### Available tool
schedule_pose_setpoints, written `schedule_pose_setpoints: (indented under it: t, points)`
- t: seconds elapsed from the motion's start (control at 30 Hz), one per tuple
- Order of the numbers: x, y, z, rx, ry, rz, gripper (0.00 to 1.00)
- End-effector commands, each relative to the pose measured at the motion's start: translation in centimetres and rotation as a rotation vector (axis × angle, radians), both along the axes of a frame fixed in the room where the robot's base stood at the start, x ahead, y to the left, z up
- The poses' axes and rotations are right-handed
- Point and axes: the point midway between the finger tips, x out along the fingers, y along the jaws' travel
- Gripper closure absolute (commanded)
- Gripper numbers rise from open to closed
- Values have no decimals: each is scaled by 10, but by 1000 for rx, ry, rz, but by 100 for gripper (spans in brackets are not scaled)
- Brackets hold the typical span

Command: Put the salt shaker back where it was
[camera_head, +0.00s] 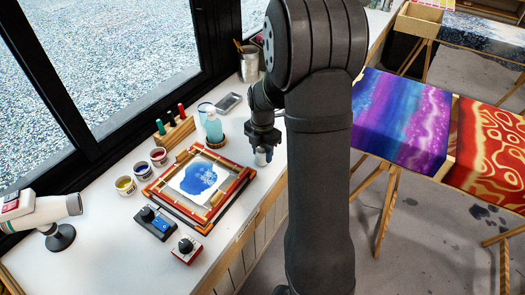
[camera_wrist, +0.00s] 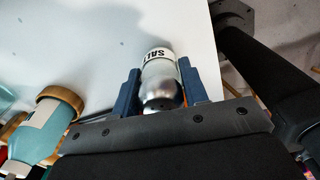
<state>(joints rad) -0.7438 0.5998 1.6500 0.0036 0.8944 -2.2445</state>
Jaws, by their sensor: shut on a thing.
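The salt shaker (camera_wrist: 160,78) is between my gripper's two blue fingers (camera_wrist: 159,92) in the wrist view. It has a white band with the letters "SAL" and a shiny metallic end. My gripper is shut on it. In the head view my gripper (camera_head: 262,147) is at the right of the wooden frame, near the table's right edge, and the salt shaker (camera_head: 262,158) shows as a small pale shape below it. I cannot tell whether the shaker touches the table.
A wooden frame (camera_head: 236,172) holds a blue-stained cloth. Dye pots (camera_head: 125,186), a metal brush cup (camera_head: 248,64) and a grey tin (camera_head: 229,102) stand around. White tabletop (camera_head: 105,235) lies bare in front.

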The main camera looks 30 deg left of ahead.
Motion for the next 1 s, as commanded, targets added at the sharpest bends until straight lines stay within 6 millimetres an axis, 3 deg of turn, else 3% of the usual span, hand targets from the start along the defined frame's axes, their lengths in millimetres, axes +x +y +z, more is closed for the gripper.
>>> schedule_pose_setpoints:
  t: [0.3,0.33,0.43,0.77,1.0]
  points:
    - [0,0,-2,1,-1,0,86]
    - [0,0,-3,1,-1,0,58]
    - [0,0,-2,1,-1,0,38]
    - [1,0,0,2,-2,0,38]
    - [1,1,37,5,-6,0,38]
